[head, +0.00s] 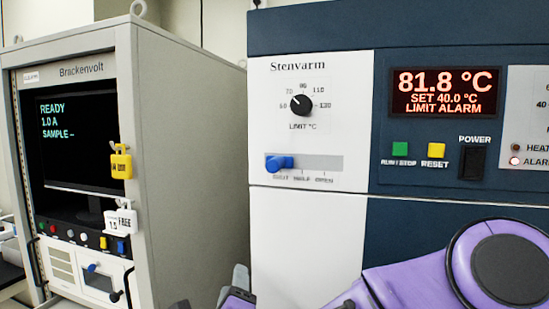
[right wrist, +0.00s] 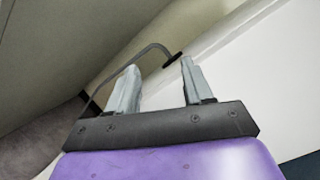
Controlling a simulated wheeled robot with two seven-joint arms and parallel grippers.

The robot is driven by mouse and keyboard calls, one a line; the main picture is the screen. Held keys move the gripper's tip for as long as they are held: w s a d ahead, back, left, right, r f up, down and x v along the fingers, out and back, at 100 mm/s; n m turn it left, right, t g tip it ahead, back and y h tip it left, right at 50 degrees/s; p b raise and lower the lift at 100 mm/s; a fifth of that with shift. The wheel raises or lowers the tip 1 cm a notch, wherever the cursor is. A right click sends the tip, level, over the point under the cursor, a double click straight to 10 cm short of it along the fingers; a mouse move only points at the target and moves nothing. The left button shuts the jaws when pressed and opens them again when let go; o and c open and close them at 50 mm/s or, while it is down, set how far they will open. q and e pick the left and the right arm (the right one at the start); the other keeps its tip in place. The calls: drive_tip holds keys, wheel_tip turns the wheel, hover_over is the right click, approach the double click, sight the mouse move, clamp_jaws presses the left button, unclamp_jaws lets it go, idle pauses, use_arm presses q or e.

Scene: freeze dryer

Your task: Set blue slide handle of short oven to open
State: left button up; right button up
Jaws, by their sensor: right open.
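The blue slide handle (head: 279,162) sits at the left end of its grey slot plate (head: 325,163) on the Stenvarm oven's white panel (head: 345,85). Labels under the slot run from a partly hidden left word, likely SHUT, through HALF to OPEN at the right. My right gripper (head: 236,284) is low in the head view, below and left of the handle and apart from it. In the right wrist view my right gripper (right wrist: 160,66) has its two grey fingers spread with nothing between them. The handle does not show there. My left gripper is not in view.
The oven display (head: 444,93) reads 81.8 °C, SET 40.0 °C, LIMIT ALARM. A black limit dial (head: 301,105) sits above the slot. Green (head: 400,148) and yellow (head: 436,150) buttons are to its right. The grey Brackenvolt cabinet (head: 190,150) stands at left.

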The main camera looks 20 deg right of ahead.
wheel_tip(320, 180, up, 11)
drive_tip(key=s+m+h, duration=0.2)
drive_tip(key=m+h, duration=0.1)
drive_tip(key=m, duration=0.6)
drive_tip(key=m+g+h+p, duration=0.1)
drive_tip(key=m+g+h, duration=0.2)
drive_tip(key=m, duration=1.3)
approach(273, 165)
drive_tip(key=p+x, duration=0.4)
drive_tip(key=x, duration=0.5)
drive_tip(key=shift+w+d, duration=0.2)
drive_tip(key=shift+w, duration=0.1)
drive_tip(key=shift+w+d, duration=0.35)
drive_tip(key=shift+w, duration=0.05)
drive_tip(key=shift+w+f, duration=0.2)
drive_tip(key=shift+w, duration=0.05)
drive_tip(key=shift+c, duration=0.4)
